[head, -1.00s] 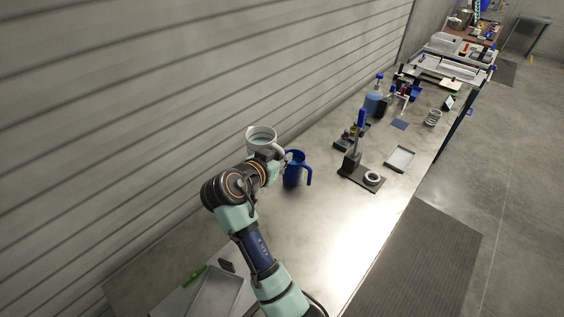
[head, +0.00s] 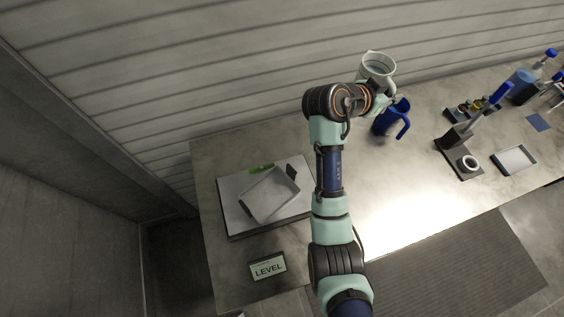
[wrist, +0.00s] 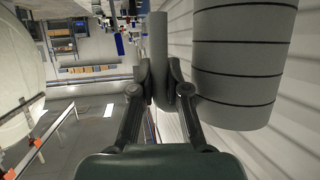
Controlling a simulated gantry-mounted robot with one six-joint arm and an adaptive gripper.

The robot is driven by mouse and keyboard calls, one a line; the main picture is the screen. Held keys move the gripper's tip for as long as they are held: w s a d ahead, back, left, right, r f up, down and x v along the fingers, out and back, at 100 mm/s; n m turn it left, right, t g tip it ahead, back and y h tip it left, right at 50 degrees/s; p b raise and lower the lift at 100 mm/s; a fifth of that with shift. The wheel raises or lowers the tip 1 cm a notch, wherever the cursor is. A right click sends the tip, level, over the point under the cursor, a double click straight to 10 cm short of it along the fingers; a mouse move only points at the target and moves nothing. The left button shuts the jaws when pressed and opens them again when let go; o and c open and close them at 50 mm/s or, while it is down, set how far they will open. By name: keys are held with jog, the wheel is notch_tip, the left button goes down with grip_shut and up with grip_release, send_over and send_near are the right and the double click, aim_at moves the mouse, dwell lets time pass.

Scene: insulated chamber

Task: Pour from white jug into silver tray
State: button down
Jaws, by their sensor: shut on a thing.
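The white jug (head: 371,72) is held up above the back of the bench near the ribbed wall, looking upright, with pale liquid visible inside. My gripper (head: 383,93) is shut on its handle. In the wrist view my gripper (wrist: 163,88) has its fingers on both sides of the grey-looking handle (wrist: 158,45), and the jug's body (wrist: 240,65) with dark lines is at the right. A silver tray (head: 270,196) lies at the left end of the bench on a pale flat platform (head: 236,213), apart from the jug. Its two ends have dark handles.
A blue jug (head: 385,122) stands on the bench just below my gripper. A dark stand with a blue handle (head: 463,138), a small shallow tray (head: 514,160) and bottles are at the right. A "LEVEL" sign (head: 268,267) stands at the front left.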

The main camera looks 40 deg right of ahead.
jog(key=w+a+f+n+t+y, duration=0.1)
jog(key=w+f+n+t+y, duration=0.2)
jog(key=f+n+t, duration=0.4)
jog(key=w+a+f+n+t+y, duration=0.2)
jog(key=w+f+n+t+y, duration=0.15)
jog(key=f+n+t, duration=0.3)
jog(key=w+a+n+y, duration=0.1)
jog(key=a+n+y, duration=0.8)
jog(key=y, duration=0.3)
jog(key=shift+w+a+n, duration=0.25)
jog(key=shift+a+n, duration=0.05)
jog(key=shift+n, duration=0.35)
jog(key=shift+t+y, duration=0.25)
jog(key=s+a+r+n+h, duration=0.1)
jog(key=a+r+n+h, duration=0.3)
jog(key=r, duration=0.7)
jog(key=shift+s+a+n+t, duration=0.15)
jog(key=shift+a+n+t, duration=0.15)
jog(key=shift+a, duration=0.95)
jog(key=shift+r, duration=0.1)
